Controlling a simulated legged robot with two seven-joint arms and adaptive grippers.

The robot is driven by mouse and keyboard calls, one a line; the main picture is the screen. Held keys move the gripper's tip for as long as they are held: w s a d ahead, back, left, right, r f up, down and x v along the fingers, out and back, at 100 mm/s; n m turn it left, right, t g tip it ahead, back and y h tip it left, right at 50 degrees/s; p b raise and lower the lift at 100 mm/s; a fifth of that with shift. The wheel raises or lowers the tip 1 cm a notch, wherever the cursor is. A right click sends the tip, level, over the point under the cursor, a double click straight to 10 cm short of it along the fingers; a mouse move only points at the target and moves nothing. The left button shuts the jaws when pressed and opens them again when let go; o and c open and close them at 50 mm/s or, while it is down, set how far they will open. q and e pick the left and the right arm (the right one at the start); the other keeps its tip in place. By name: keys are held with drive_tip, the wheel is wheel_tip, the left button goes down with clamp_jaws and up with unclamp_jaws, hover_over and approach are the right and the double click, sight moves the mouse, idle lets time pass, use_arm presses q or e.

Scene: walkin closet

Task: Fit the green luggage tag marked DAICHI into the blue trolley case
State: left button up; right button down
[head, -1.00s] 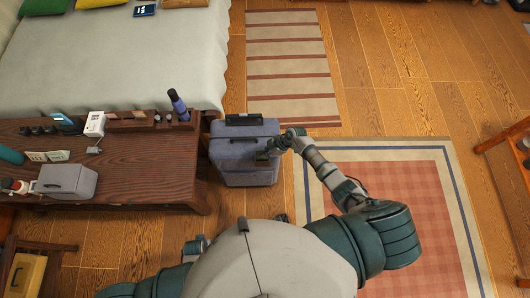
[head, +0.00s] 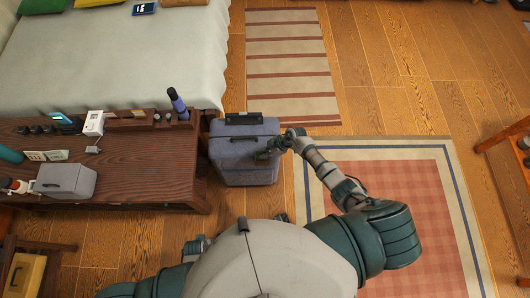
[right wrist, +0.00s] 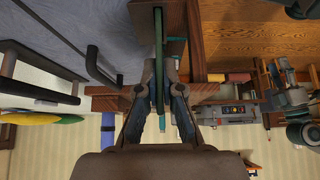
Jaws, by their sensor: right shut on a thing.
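The blue trolley case (head: 235,172) stands upright on the floor beside the dark wooden desk, with a dark handle on its top. My right gripper (head: 268,153) is at the case's right part. In the right wrist view my right gripper (right wrist: 160,82) is shut on the thin green luggage tag (right wrist: 158,35), seen edge-on and pointing away from me. The case's blue-grey surface (right wrist: 130,30) and dark handle show to its left. The DAICHI marking is not readable, and I cannot tell whether the tag touches the case. My left gripper is not clearly in view.
The desk (head: 150,165) left of the case holds a grey box (head: 66,182), a purple bottle (head: 178,103) and small items. A bed (head: 130,60) is behind. A striped rug (head: 290,70) and a checked rug (head: 420,190) lie on the floor.

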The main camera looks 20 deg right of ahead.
drive_tip(key=shift+p, duration=0.35)
idle(0.5)
drive_tip(key=shift+f+b, duration=1.2)
drive_tip(key=shift+f, duration=0.65)
idle(0.4)
drive_tip(key=c, duration=1.2)
unclamp_jaws()
drive_tip(key=shift+c, duration=0.2)
drive_tip(key=o, duration=0.4)
